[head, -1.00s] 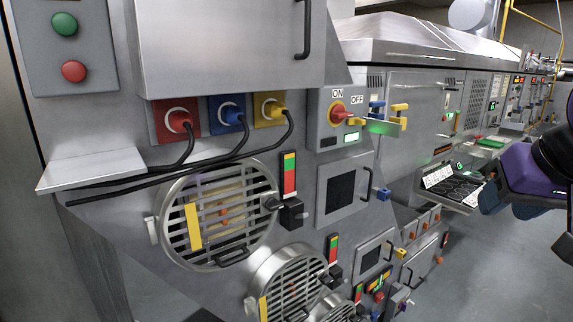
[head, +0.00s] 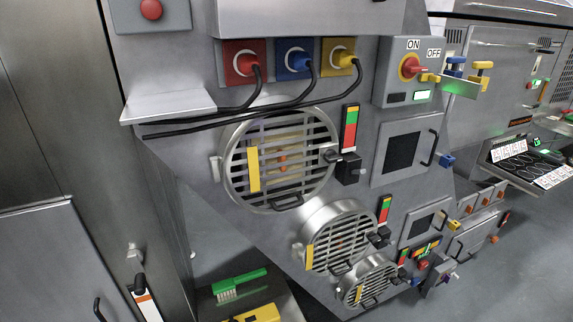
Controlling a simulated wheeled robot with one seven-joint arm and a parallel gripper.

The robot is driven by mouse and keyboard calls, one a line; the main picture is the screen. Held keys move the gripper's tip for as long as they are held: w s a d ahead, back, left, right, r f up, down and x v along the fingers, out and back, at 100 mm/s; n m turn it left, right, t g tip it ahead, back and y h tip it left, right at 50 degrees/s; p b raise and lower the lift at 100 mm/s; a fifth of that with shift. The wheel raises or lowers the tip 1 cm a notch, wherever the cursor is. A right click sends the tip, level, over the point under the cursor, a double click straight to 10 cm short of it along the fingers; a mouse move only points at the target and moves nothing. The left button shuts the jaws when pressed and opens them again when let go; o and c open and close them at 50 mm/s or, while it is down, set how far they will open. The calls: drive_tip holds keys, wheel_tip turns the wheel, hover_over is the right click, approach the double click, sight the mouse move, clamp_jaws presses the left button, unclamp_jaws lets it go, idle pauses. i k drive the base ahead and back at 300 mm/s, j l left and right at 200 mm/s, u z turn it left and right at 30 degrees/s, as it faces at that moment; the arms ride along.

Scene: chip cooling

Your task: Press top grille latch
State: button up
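The top grille (head: 281,160) is a round metal grille with horizontal slats, a yellow vertical strip and a black handle at its bottom. Its latch (head: 347,166) is a black piece at the grille's right edge, with a lever end touching or close to the rim. A red and green indicator (head: 350,128) sits just above the latch. The grille looks closed on its housing. My gripper is not in view.
Two smaller grilles (head: 343,240) (head: 369,284) sit lower right. Red, blue and yellow plugs (head: 294,62) with black cables run above the top grille. A grey shelf (head: 168,106) juts out at left. A green brush (head: 240,285) lies below. Open floor (head: 500,270) shows at right.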

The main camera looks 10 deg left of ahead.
sight(331, 156)
drive_tip(key=k+j, duration=0.1)
drive_tip(key=j, duration=0.3)
drive_tip(key=k+j, duration=0.1)
drive_tip(key=j, duration=0.35)
drive_tip(key=k+j, duration=0.1)
drive_tip(key=j, duration=0.3)
